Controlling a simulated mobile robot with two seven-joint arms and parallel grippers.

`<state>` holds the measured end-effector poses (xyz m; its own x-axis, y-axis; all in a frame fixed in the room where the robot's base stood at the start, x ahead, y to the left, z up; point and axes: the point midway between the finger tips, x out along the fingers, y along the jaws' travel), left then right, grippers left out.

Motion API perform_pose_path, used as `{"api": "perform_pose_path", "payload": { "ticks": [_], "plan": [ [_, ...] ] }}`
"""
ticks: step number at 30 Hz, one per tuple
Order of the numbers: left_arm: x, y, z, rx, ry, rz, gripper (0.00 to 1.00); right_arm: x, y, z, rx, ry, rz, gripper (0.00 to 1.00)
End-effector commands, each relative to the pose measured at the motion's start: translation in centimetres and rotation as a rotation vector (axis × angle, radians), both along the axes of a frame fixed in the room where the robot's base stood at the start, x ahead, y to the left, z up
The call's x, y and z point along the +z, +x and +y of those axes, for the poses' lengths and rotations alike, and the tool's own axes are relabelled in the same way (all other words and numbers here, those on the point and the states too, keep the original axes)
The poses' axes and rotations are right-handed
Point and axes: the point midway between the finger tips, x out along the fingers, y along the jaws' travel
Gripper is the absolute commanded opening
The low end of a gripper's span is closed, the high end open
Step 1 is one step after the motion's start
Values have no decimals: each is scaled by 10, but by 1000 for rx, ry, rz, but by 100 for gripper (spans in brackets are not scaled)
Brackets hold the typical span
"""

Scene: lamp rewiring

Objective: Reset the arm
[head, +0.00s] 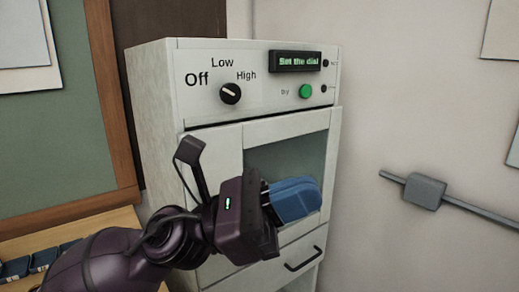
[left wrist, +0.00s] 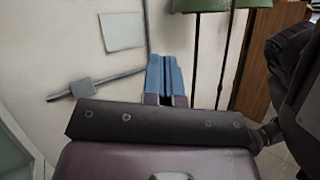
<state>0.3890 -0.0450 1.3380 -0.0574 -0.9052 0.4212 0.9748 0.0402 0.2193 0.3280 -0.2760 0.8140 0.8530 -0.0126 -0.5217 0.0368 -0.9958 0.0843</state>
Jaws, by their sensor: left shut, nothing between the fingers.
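My left gripper (head: 296,199) comes in from the left in the head view and stands in front of the white cabinet (head: 152,130). Its blue fingers are together and hold nothing; they also show closed in the left wrist view (left wrist: 165,78). The fingers overlap the cabinet's window in the picture, and I cannot tell whether they touch it. Above them are a black dial (head: 230,94) marked Off, Low and High, a green button (head: 305,91) and a display (head: 296,61) reading "Set the dial". My right gripper is not in view.
A drawer with a dark handle (head: 303,259) is below the window. A grey box on a rail (head: 425,192) is on the right wall. A green board (head: 60,120) hangs at left above a wooden surface with dark blue items (head: 43,261). Green lamp shades (left wrist: 199,5) show in the left wrist view.

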Motion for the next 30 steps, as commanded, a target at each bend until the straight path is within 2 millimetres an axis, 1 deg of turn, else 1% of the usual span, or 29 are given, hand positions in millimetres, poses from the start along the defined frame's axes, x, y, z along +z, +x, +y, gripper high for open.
{"api": "perform_pose_path", "payload": {
  "ticks": [1, 4, 8, 11, 14, 15, 17, 18, 20, 21, 23, 24, 26, 27, 29, 30],
  "plan": [
    [-1, 9, 10, 23, -68, 132, 0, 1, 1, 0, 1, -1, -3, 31],
    [-5, 30, 31, 67, -201, 387, 0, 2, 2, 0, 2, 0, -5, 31],
    [-22, 59, 65, 123, -384, 714, 0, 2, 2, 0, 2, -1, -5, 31],
    [-44, 78, 94, 166, -535, 959, 0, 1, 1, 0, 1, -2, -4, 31],
    [-75, 93, 125, 210, -697, 1196, 0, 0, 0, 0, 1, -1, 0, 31],
    [-89, 97, 138, 228, -764, 1287, 0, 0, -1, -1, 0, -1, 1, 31],
    [-112, 101, 157, 257, -868, 1421, 0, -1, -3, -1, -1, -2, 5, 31],
    [-128, 102, 169, 277, -940, 1508, 0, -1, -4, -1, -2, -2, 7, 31],
    [-154, 101, 188, 309, -1054, 1634, 0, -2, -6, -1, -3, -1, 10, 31],
    [-172, 99, 200, 330, -1131, 1713, 0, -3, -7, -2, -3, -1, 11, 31],
    [-200, 92, 218, 365, -1253, 1828, 0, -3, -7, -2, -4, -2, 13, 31],
    [-218, 86, 229, 389, -1336, 1901, 0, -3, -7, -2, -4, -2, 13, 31],
    [-247, 74, 245, 429, -1469, 2003, 0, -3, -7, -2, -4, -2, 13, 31],
    [-265, 63, 255, 456, -1558, 2067, 0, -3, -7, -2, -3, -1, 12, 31],
    [-292, 45, 269, 501, -1700, 2154, 0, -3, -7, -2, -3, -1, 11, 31],
    [-309, 32, 277, 534, -1797, 2204, 0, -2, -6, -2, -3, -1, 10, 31]
  ]
}}
